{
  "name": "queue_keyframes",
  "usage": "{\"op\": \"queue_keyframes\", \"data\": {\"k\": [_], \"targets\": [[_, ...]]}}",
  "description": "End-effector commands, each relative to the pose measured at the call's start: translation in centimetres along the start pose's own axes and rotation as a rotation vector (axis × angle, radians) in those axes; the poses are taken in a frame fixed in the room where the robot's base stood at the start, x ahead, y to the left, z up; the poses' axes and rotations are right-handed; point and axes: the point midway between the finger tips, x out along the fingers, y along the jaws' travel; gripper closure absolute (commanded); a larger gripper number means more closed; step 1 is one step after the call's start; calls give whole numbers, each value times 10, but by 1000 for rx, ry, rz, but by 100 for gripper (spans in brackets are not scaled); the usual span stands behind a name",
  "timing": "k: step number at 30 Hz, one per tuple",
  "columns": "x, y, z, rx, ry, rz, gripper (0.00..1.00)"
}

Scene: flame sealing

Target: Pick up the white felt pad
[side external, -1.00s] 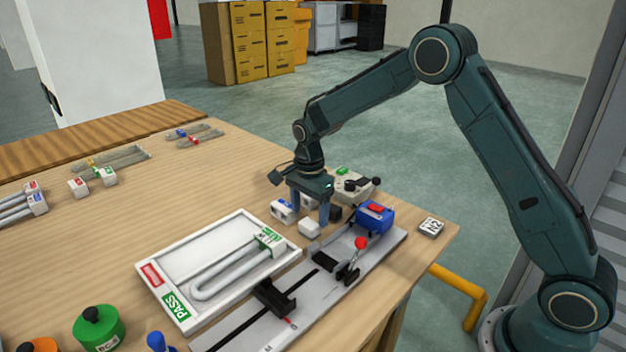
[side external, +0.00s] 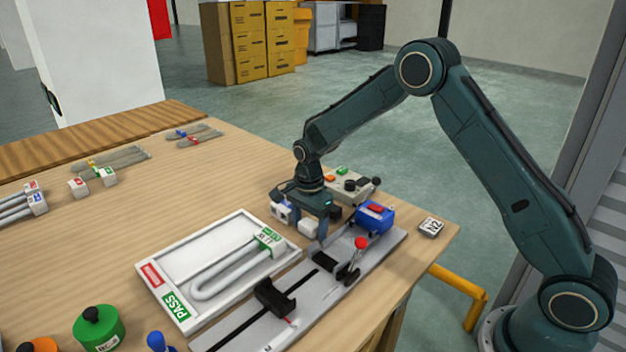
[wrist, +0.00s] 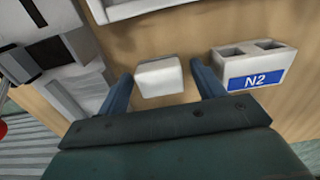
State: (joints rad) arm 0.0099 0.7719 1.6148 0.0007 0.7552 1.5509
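The white felt pad (wrist: 159,77) is a small white block lying on the wooden table. In the side view the pad (side external: 308,228) sits under my gripper, partly hidden by it. My gripper (wrist: 160,66) is open, with one blue-grey finger on each side of the pad. Gaps show between the pad and both fingers in the wrist view. In the side view my gripper (side external: 304,222) is low over the table, its near finger just right of the pad.
A white two-hole block marked N2 (wrist: 252,68) stands close beside one finger. The grey rail fixture (side external: 330,285) with a red-knobbed lever (side external: 355,260) is close on the other side. A white tray (side external: 160,290) holds a bent tube.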

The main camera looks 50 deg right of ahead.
Motion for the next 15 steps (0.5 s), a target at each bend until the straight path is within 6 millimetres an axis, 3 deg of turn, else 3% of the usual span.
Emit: {"op": "queue_keyframes", "data": {"k": [1, 6, 15], "targets": [[0, 0, 0, 0, 0, 0, 43], [0, 0, 0, 0, 0, 0, 76], [-1, 0, 0, 0, 0, -1, 77]]}}
